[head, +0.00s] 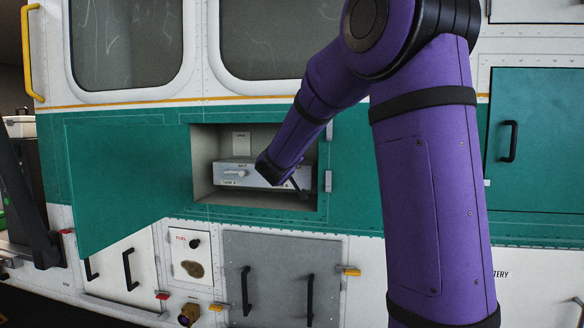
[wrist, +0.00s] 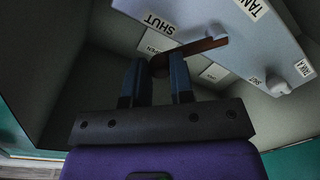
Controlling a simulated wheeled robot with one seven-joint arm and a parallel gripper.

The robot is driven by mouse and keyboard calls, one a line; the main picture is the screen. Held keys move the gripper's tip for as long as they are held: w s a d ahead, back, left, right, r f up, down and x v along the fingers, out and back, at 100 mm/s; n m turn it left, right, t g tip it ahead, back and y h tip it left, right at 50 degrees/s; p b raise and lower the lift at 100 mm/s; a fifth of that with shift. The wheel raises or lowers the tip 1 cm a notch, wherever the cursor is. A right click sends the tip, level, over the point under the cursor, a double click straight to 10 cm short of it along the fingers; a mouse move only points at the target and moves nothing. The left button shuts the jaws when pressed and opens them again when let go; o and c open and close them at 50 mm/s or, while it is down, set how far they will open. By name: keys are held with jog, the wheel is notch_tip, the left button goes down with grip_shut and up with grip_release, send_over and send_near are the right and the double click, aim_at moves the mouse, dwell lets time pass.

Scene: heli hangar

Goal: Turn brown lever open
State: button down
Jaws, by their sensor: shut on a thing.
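The brown lever (wrist: 205,46) shows in the wrist view, its long arm pointing right and slightly up across the grey valve box (wrist: 215,20). My gripper (wrist: 158,76) is shut on the brown lever, with its two dark fingers on either side of the lever's rounded end. SHUT and OPEN labels are on the box close to the lever. In the head view my gripper (head: 300,188) reaches into the recess at the right end of the valve box (head: 240,174). My own arm hides the brown lever there.
A white lever (head: 234,173) is on the left of the same box; it also shows in the wrist view (wrist: 279,86). The recess walls (head: 203,165) stand close around my gripper. A green door (head: 125,185) hangs open to the left. Grey doors with black handles (head: 280,270) are below.

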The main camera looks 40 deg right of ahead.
jog(key=shift+w+a+r+n+g, duration=0.2)
jog(key=shift+w+a+n, duration=0.3)
jog(key=shift+n, duration=0.75)
jog(key=shift+w+a+r+n+g, duration=0.1)
jog(key=shift+w+a+r+n, duration=0.35)
jog(key=shift+n, duration=0.75)
jog(key=shift+w+a+r+n+g, duration=0.1)
jog(key=shift+w+a+n, duration=0.15)
jog(key=shift+w+n, duration=0.7)
jog(key=shift+s+n, duration=0.3)
jog(key=shift+n, duration=0.1)
jog(key=c, duration=1)
grip_release()
jog(key=v, duration=1.1)
jog(key=shift+w+f, duration=0.1)
jog(key=shift+f, duration=0.1)
